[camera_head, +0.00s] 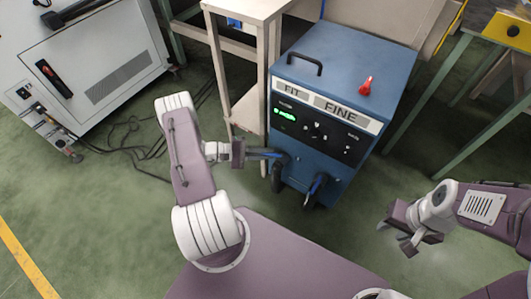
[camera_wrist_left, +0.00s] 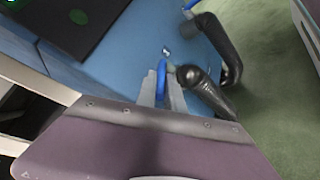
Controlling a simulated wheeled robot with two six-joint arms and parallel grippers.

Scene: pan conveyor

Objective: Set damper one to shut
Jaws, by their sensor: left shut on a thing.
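A blue machine (camera_head: 335,70) has two black pipe-like fittings low on its front, the left fitting (camera_head: 280,172) and the right fitting (camera_head: 310,197). A blue lever (camera_head: 319,184) shows at the right fitting. My left gripper (camera_head: 268,153) is at the left fitting. In the left wrist view its fingers (camera_wrist_left: 160,97) are shut on a blue lever (camera_wrist_left: 161,78) beside a black fitting (camera_wrist_left: 205,90). The fingers hide part of this lever. No damper numbers are readable. My right gripper (camera_head: 405,232) is open and empty, away from the machine at right.
The machine has a dark panel (camera_head: 315,130) with a green display, FIT and FINE labels, and a red knob (camera_head: 366,86) on top. A pale bench (camera_head: 245,60) stands close at its left. Cables (camera_head: 125,140) lie on the floor.

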